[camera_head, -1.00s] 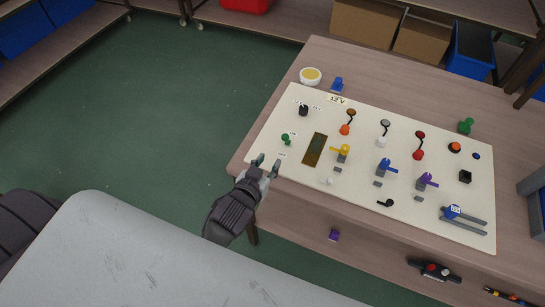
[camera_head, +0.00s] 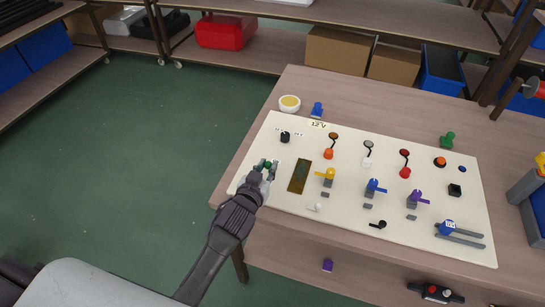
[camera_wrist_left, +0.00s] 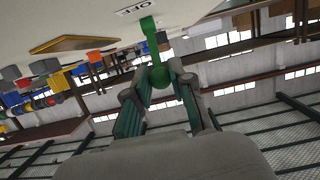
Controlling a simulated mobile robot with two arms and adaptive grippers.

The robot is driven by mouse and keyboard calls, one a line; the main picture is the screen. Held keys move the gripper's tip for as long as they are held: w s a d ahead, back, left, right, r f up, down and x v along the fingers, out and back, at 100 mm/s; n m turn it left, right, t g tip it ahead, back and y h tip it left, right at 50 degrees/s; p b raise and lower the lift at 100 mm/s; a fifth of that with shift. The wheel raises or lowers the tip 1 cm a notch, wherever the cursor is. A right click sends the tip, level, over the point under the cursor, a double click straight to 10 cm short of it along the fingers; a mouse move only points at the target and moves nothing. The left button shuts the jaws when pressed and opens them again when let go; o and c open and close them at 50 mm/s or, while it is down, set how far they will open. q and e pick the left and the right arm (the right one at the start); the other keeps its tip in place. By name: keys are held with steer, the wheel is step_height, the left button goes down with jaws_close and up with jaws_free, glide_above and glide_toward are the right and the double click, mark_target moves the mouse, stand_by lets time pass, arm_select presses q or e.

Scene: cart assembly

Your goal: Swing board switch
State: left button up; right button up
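The cream switch board (camera_head: 400,163) lies on the wooden table. A small green switch (camera_head: 267,165) is near its left edge. In the left wrist view this green switch (camera_wrist_left: 151,38) is a lever with a round knob, beside a label reading OFF. My left gripper (camera_head: 268,168) is at the green switch, with its two fingers apart on either side of the knob. In the wrist view a gap shows between the fingers and the knob; contact cannot be made out. My right gripper is not in view.
The board also bears a black knob (camera_head: 285,137), a brown panel (camera_head: 299,176), and yellow (camera_head: 329,177), blue (camera_head: 374,187) and purple (camera_head: 415,198) levers. A cream bowl (camera_head: 289,104) stands behind it. Open floor lies left of the table (camera_head: 300,84).

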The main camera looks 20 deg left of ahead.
arm_select(q)
steer(key=shift+c, duration=0.6)
steer(key=shift+w+r, duration=0.4)
steer(key=shift+w, duration=0.4)
